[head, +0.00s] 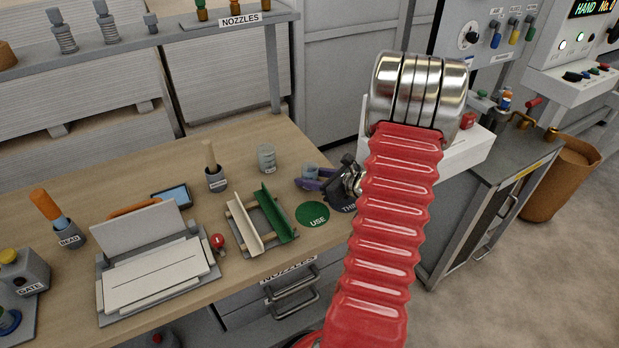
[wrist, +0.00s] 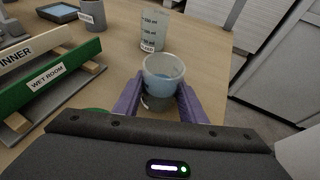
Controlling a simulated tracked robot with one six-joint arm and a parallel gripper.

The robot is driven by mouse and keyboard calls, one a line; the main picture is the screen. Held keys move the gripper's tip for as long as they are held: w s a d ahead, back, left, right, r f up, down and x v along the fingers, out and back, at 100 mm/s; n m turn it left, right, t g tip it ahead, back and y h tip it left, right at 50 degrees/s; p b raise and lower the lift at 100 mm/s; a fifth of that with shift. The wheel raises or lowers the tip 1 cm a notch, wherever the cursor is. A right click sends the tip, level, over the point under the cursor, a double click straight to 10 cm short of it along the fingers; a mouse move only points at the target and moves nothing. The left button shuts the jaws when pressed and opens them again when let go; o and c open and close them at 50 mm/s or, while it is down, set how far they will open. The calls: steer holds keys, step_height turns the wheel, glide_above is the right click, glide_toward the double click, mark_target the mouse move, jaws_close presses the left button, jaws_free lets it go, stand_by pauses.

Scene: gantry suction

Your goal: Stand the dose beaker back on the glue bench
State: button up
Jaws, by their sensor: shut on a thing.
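The dose beaker (head: 310,171) is a small clear cup with pale blue liquid inside. My gripper (head: 312,184) has purple fingers and is shut on it near the bench's right end. In the wrist view the beaker (wrist: 162,74) sits between the two fingertips (wrist: 160,95), upright or nearly so. A dark patch shows under it; I cannot tell whether its base touches the wood. The glue bench (head: 165,178) has a light wooden top. A larger graduated beaker (head: 266,158) with a label stands just behind, also in the wrist view (wrist: 153,32).
A grey pot (head: 216,180) stands further back. Some bare wood lies between rack and beakers.

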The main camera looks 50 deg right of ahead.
mark_target(316, 178)
steer(key=shift+f, duration=0.1)
steer(key=o, duration=1.2)
steer(key=shift+s+r, duration=0.15)
steer(key=shift+r, duration=0.05)
steer(key=v, duration=0.7)
steer(key=shift+s, duration=0.15)
